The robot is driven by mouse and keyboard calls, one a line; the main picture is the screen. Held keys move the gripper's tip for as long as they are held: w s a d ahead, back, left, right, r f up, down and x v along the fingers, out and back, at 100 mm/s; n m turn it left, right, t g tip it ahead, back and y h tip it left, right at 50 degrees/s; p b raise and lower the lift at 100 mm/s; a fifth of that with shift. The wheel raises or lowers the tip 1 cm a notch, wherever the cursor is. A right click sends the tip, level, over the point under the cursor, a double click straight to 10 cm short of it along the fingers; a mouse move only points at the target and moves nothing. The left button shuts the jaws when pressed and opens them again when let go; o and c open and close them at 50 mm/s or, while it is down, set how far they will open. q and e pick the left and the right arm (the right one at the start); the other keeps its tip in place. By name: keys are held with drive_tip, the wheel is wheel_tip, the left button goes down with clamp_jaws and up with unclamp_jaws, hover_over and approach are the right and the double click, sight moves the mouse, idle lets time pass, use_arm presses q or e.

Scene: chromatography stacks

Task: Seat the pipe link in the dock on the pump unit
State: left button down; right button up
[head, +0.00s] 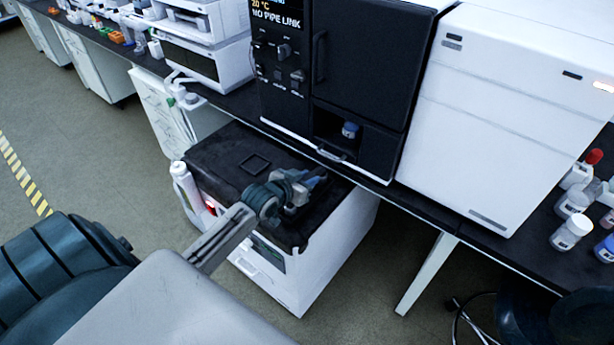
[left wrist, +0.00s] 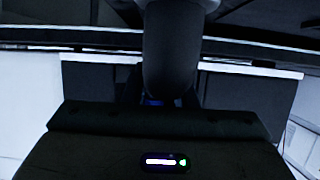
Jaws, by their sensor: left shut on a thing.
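My left gripper (head: 308,187) reaches over the black top of a low white cabinet unit. It is shut on a small part with blue on it (head: 319,181), probably the pipe link, mostly hidden by the gripper. In the left wrist view, a dark rounded shape (left wrist: 172,50) rises ahead of the gripper, with a bit of blue at its base. The white unit, perhaps the pump unit (head: 341,232), stands in front of the bench. A square outlined recess (head: 255,165), possibly the dock, lies on its black top left of the gripper. My right gripper is not in view.
A black instrument (head: 360,65) reading "NO PIPE LINK" stands on the bench behind, with a blue-capped vial (head: 350,129) in its niche. A large white box (head: 500,110) stands right of it. A white bottle (head: 183,180) is at the unit's left side.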

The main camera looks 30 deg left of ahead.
use_arm(q)
drive_tip(key=shift+f, duration=0.4)
drive_tip(key=shift+f, duration=0.4)
drive_tip(key=c, duration=1.1)
unclamp_jaws()
drive_tip(key=v, duration=1)
drive_tip(key=shift+s+r, duration=0.15)
drive_tip(key=shift+s, duration=0.2)
